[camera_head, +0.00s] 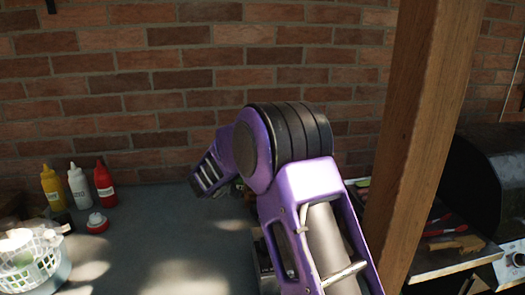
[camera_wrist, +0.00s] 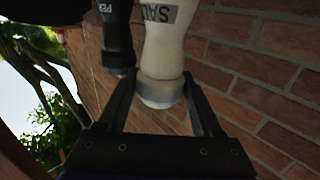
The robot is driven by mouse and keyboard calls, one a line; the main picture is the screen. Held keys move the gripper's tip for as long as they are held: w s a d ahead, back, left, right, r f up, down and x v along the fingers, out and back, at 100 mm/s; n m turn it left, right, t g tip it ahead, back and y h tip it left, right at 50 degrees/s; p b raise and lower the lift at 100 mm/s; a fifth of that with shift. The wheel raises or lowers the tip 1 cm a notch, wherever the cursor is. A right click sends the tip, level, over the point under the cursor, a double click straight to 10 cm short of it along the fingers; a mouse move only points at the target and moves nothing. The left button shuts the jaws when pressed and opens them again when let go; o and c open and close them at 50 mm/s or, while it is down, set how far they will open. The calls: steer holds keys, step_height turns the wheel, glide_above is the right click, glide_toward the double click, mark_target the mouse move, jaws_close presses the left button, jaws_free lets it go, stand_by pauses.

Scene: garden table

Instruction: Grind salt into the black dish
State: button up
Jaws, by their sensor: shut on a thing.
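My gripper (camera_wrist: 160,88) is shut on the salt grinder (camera_wrist: 172,48). The grinder is cream with a grey end and a dark label of which "SA" can be read. A dark pepper grinder (camera_wrist: 117,35) with a pale label stands close to its left in the wrist view. A black shape fills the top left corner there; I cannot tell whether it is the black dish. In the head view my purple arm hides the gripper and both grinders, and no black dish can be made out.
Yellow (camera_head: 52,187), white (camera_head: 78,185) and red (camera_head: 104,183) bottles stand at the left near the brick wall (camera_head: 150,90). A red-and-white lidded pot (camera_head: 97,223) and a white basket (camera_head: 30,262) are nearer. A wooden post (camera_head: 425,120) rises at right. The middle-left tabletop (camera_head: 165,225) is clear.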

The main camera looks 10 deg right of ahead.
stand_by(0.6)
steer(key=o, duration=1.4)
steer(key=v, duration=1.7)
steer(key=shift+s+a, duration=0.1)
steer(key=shift+s, duration=0.15)
